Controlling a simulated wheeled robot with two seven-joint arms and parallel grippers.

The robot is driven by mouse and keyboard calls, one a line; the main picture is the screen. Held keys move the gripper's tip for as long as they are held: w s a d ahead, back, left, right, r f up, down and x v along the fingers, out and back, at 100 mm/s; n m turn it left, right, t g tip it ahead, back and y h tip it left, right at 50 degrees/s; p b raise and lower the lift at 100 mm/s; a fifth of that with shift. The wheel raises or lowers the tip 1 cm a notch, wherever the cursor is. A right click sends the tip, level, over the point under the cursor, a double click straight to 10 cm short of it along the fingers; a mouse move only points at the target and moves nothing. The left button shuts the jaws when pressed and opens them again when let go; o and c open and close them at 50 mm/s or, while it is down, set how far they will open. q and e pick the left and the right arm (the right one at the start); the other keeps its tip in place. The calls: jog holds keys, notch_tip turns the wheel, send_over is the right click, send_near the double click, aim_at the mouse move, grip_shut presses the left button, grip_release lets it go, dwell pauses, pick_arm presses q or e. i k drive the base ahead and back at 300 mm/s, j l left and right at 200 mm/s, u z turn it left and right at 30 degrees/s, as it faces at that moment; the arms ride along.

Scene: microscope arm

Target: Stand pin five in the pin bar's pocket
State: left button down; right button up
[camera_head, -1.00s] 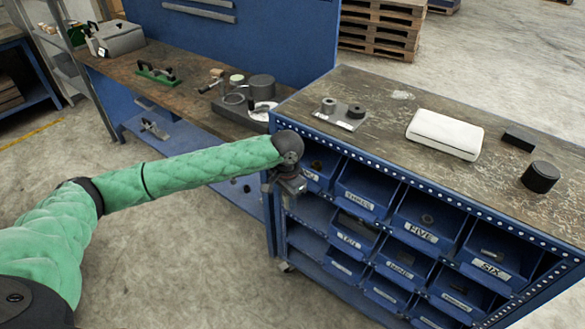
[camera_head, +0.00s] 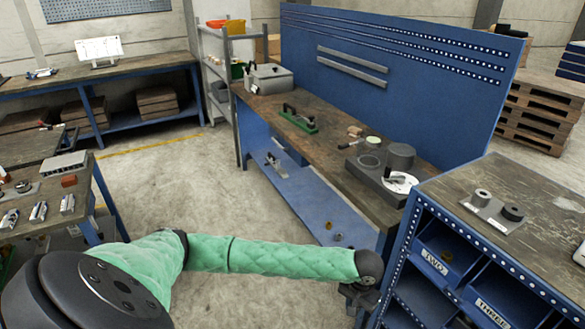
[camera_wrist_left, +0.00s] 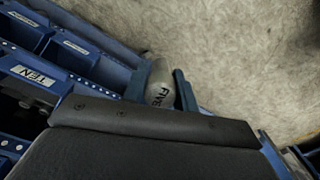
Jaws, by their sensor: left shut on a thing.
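My left gripper (camera_head: 358,298) is at the end of the green-sleeved arm, low beside the left front of the blue bin cabinet. In the left wrist view, its two blue fingers (camera_wrist_left: 161,88) are shut on pin five (camera_wrist_left: 160,84), a pale grey rounded piece marked FIVE. The dark gripper body hides the pin's lower part in that view, and the pin cannot be made out in the head view. I cannot pick out the pin bar or its pocket with certainty. My right gripper is not in view.
The bin cabinet (camera_head: 421,195) stands close right of my gripper, with a grey plate (camera_head: 483,211) holding two cylinders on top. The wooden workbench (camera_head: 330,150) lies behind, with a green-based tool (camera_head: 298,121) and a dark plate with round parts (camera_head: 368,174). Open floor (camera_head: 200,190) lies left.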

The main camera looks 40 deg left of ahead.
aim_at(297, 119)
jog(key=i+j+u, duration=0.15)
jog(key=i+j, duration=0.45)
jog(key=j, duration=0.25)
jog(key=i+j+u, duration=0.15)
jog(key=i+j, duration=0.5)
jog(key=j, duration=0.1)
